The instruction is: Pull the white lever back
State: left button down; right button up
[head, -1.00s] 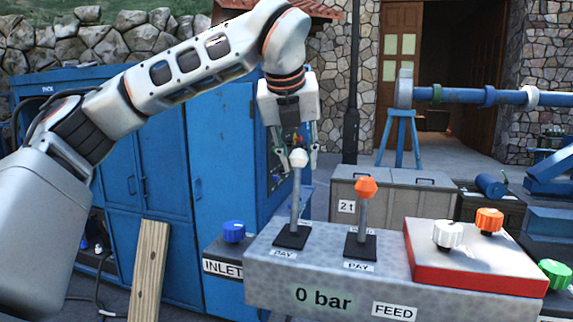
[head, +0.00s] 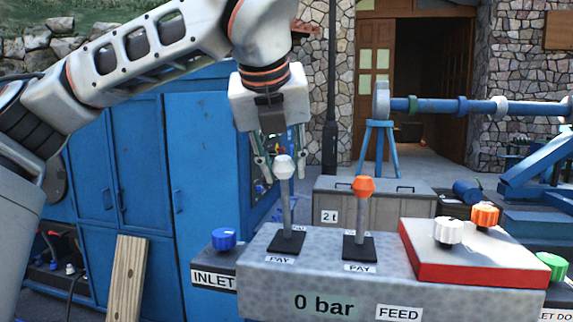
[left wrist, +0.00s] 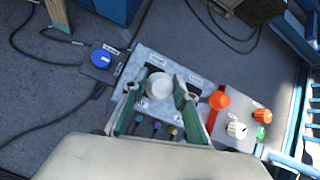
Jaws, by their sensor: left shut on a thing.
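The white lever (head: 284,167) is a grey rod with a white knob, standing on the left black base of the grey control box. It looks nearly upright. In the left wrist view its white knob (left wrist: 158,86) sits between the two green-grey fingers. My left gripper (head: 285,176) comes down from above and is shut on the white knob. The orange lever (head: 363,185) stands upright just right of it, apart from the gripper. It also shows in the left wrist view (left wrist: 219,100). My right gripper is not in view.
The control box (head: 300,275) carries labels "PAY", "0 bar" and "FEED". A red-sided panel (head: 460,270) with white and orange knobs sits at its right. A blue knob (head: 223,238) is at left by "INLET". A blue cabinet (head: 195,190) and wooden plank (head: 125,280) stand left.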

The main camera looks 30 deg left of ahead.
pick_arm(q)
jog(key=shift+s+d+f, duration=0.15)
jog(key=shift+s+f, duration=0.05)
jog(key=shift+s, duration=0.4)
jog(key=shift+s+d+f, duration=0.15)
jog(key=shift+s+f, duration=0.05)
jog(key=shift+s, duration=0.35)
jog(key=shift+s+b, duration=0.15)
jog(key=shift+b, duration=0.15)
jog(key=c, duration=1.6)
grip_release()
jog(key=shift+s+r, duration=0.1)
jog(key=shift+r, duration=0.15)
jog(key=v, duration=1.1)
jog(key=shift+s+r, duration=0.2)
